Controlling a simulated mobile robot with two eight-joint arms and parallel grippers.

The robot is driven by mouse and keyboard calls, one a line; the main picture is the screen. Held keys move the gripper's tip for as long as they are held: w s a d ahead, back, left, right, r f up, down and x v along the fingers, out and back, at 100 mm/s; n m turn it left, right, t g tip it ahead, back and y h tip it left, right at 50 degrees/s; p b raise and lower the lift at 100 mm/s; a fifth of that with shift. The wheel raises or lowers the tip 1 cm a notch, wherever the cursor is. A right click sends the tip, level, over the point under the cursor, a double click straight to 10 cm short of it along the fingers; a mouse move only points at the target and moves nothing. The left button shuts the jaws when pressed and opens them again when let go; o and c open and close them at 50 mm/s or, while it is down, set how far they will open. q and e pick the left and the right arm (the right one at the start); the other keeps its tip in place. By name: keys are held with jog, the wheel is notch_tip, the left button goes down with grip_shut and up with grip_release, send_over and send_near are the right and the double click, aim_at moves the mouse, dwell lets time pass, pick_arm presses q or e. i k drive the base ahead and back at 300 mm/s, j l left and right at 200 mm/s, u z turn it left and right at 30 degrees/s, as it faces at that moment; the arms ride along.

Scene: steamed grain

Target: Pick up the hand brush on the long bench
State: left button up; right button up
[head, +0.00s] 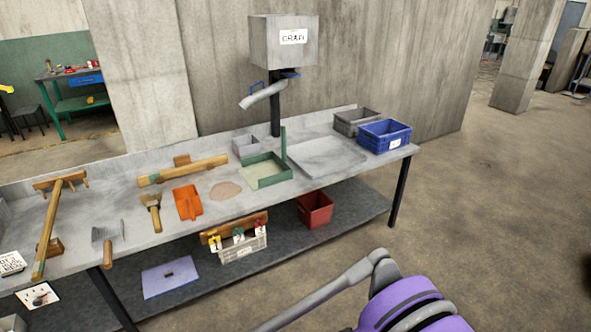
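The long bench (325,190) runs from the lower left to the middle right, with a grey top. The hand brush (151,208) lies on it left of centre, with a tan handle and a bristle head. An orange dustpan (187,202) lies just right of the brush, apart from it. Neither of my grippers is in view. A grey and purple part of my arm shows at the bottom right, well away from the brush.
A scraper (105,236) and a long wooden rake (50,230) lie left of the brush; a second wooden tool (182,171) lies behind it. A grain pile (225,190), green tray (266,181) and blue crate (384,135) stand right. Open floor (480,240) lies right of the bench.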

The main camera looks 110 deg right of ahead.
aim_at(153, 206)
jog(key=z, duration=3.55)
